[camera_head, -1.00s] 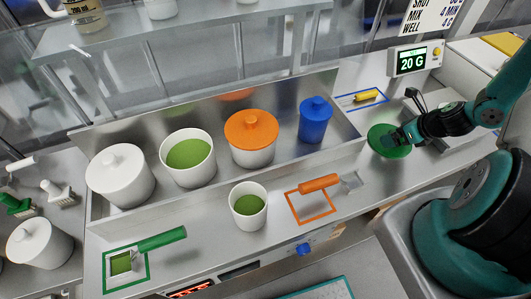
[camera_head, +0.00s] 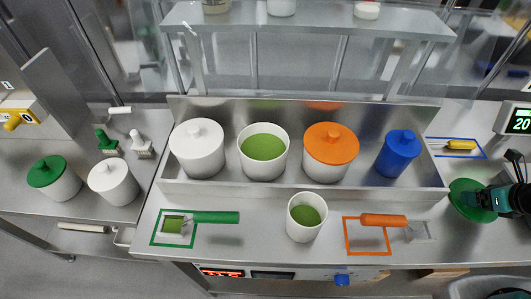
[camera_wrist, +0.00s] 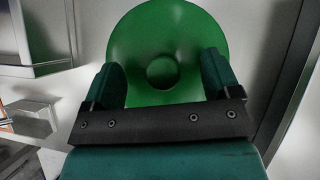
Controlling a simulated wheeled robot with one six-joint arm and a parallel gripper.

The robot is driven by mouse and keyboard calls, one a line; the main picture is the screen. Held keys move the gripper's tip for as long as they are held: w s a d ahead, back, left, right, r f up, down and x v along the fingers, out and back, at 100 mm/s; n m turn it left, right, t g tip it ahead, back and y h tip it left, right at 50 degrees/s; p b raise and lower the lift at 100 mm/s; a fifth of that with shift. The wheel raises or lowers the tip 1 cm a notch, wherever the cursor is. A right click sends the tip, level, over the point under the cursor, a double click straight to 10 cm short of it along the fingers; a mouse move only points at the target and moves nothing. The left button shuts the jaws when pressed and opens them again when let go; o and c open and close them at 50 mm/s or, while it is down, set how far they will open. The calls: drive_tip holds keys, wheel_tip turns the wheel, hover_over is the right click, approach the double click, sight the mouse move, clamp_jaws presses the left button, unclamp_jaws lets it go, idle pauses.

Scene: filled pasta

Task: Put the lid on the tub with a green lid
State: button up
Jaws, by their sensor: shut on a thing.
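My gripper (camera_head: 492,198) is at the right edge of the head view, shut on the green lid (camera_head: 465,201). In the wrist view, the green lid (camera_wrist: 165,28) fills the upper middle, its round centre between the two fingers of my gripper (camera_wrist: 165,82). An open white tub with green filling (camera_head: 263,135) stands in the metal rack, between a white-lidded tub and an orange-lidded tub. A smaller open white tub with green filling (camera_head: 306,217) stands on the counter in front of the rack. A white tub wearing a green lid (camera_head: 48,172) stands at far left.
A green-handled tool (camera_head: 215,217) and an orange-handled tool (camera_head: 384,220) lie on the front counter. A shelf (camera_head: 310,22) overhangs behind.

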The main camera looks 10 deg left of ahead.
drive_tip(key=shift+r, duration=0.1)
drive_tip(key=c, duration=1)
drive_tip(key=shift+r+p, duration=1.75)
drive_tip(key=shift+r, duration=0.35)
clamp_jaws()
drive_tip(key=shift+s+d, duration=0.1)
